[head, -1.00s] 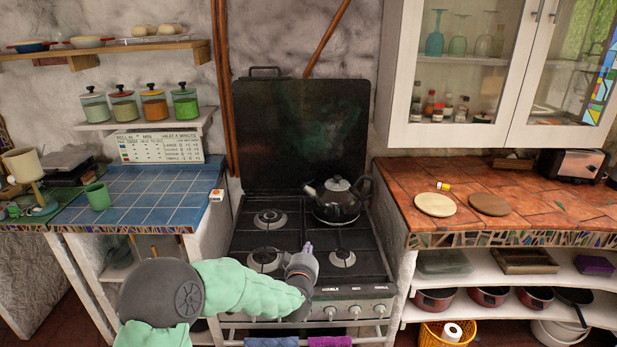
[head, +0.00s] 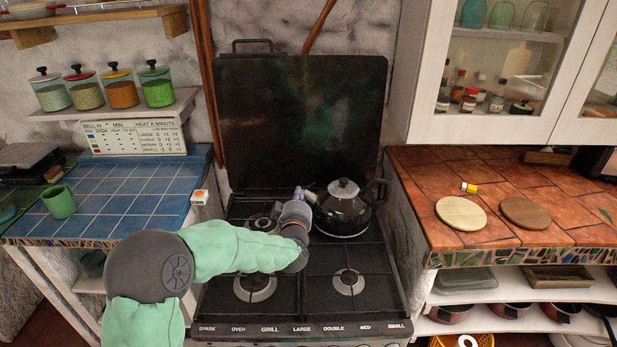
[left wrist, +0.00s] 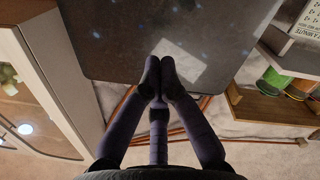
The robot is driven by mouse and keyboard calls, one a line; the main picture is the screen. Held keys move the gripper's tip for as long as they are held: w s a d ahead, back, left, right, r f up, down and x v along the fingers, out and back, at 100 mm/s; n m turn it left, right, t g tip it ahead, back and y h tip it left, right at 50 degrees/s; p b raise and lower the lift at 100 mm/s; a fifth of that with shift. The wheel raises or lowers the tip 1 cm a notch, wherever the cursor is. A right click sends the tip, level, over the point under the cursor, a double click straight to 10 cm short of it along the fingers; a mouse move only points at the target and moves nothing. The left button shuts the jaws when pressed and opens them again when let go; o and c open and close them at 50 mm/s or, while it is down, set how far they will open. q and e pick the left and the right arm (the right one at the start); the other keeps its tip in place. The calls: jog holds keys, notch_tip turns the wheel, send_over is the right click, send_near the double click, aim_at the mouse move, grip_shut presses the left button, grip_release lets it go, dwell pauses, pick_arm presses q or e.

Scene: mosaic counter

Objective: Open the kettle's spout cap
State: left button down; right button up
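The black kettle (head: 343,212) with a rounded lid and a handle on its right stands on the back right burner. Its spout points left, and the spout end and cap are largely hidden by or blurred together with my gripper in the head view. My left gripper (head: 299,192) is just left of the kettle, its purple fingers beside the spout; I cannot tell whether they touch it. The left wrist view shows the fingers (left wrist: 160,75) together with nothing visible between them. The kettle does not show in that view. My right gripper is not in view.
The raised black stove lid (head: 300,120) stands behind the burners. The front burners (head: 348,283) are empty. A blue tiled counter (head: 125,195) with a green cup (head: 59,202) is at left. Two round boards (head: 461,213) lie on the right counter. A cabinet (head: 400,110) hangs above.

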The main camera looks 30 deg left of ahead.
pick_arm(q)
jog(key=shift+s+d+r, duration=0.1)
jog(key=shift+s, duration=0.05)
jog(key=b, duration=0.2)
send_over(307, 188)
jog(key=s, duration=0.4)
jog(key=w+f+b, duration=0.1)
jog(key=f, duration=0.1)
jog(key=w+d+f+b, duration=0.1)
jog(key=shift+w+d+f, duration=0.1)
jog(key=shift+d+f, duration=0.1)
jog(key=shift+f, duration=0.15)
jog(key=shift+d+m+p, duration=0.1)
jog(key=shift+m+p, duration=0.2)
jog(key=shift+p, duration=0.1)
